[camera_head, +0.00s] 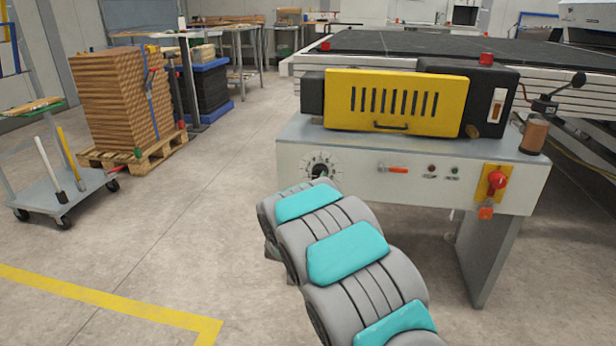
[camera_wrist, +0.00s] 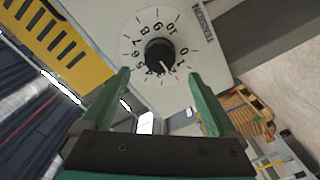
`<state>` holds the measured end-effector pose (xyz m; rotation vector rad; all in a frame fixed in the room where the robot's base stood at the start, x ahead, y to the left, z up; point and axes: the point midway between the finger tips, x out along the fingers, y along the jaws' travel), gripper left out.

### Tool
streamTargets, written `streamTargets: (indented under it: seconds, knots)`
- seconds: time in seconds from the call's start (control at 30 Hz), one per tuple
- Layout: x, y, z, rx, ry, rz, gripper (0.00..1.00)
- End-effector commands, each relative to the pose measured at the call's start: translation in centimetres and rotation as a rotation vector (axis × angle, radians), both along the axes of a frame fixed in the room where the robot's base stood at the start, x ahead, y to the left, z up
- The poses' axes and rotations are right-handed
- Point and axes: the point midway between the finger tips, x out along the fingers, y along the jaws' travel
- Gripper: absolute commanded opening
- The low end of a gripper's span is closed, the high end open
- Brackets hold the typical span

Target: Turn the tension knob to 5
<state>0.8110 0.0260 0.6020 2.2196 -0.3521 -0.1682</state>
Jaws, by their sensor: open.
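The tension knob (camera_head: 319,170) is a black round knob on a white numbered dial, at the left of the machine's grey front panel. In the wrist view the knob (camera_wrist: 159,54) sits in the middle of the dial, with the numbers turned on their side and the word TENSION beside it. A small pale mark shows on the knob's lower right edge; I cannot tell exactly which number it points to. My gripper (camera_wrist: 158,75) is open, its two green fingers apart just below the knob in the picture, with nothing between them. In the head view my arm hides the gripper.
The panel also has a red-handled lever (camera_head: 397,170), small indicator lamps and a red switch on a yellow plate (camera_head: 495,182). A yellow slotted cover (camera_head: 395,103) stands above.

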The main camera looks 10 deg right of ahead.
Motion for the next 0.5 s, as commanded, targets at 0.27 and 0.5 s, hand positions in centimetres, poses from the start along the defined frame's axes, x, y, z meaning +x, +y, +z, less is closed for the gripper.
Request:
streamTargets:
  seconds: [0.27,0.5]
  knots:
    - [3.1,-1.1,0.1,0.001,-0.003,-0.003,0.94]
    - [6.0,-2.0,-0.1,0.003,0.001,-0.001,0.94]
